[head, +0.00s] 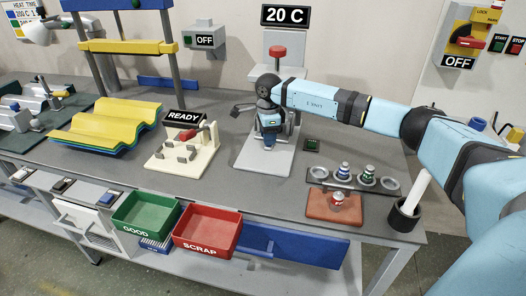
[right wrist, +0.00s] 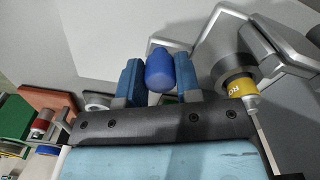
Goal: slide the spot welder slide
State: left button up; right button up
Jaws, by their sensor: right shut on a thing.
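The grey machine that looks like the spot welder stands on a pale base plate (head: 254,160) at the bench's middle, partly hidden by my right arm. My right gripper (head: 268,138) is at this machine, pointing down. In the right wrist view, the gripper's two blue fingers (right wrist: 160,82) are shut on a rounded blue knob (right wrist: 160,66), one finger on each side. Grey metal machine parts (right wrist: 228,45) and a yellow-banded cylinder (right wrist: 243,88) sit right of the fingers. How the knob joins the slide is hidden. My left gripper is not in view.
A READY fixture (head: 178,155) and yellow corrugated sheets (head: 112,122) lie to the left. Electrode holders (head: 342,178) and a red-brown block (head: 332,207) are at the right. GOOD (head: 145,214) and SCRAP (head: 207,232) bins hang in front. A red-knobbed post (head: 278,52) stands behind.

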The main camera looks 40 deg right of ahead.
jog(key=shift+w+d, duration=0.4)
jog(key=shift+w, duration=0.05)
jog(key=shift+d+r, duration=0.2)
jog(key=shift+w, duration=0.1)
jog(key=o, duration=0.6)
jog(key=shift+o, duration=1.3)
jog(key=shift+f, duration=0.15)
pick_arm(q)
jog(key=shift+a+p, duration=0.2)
jog(key=shift+p, duration=0.65)
pick_arm(e)
notch_tip(320, 180, up, 14)
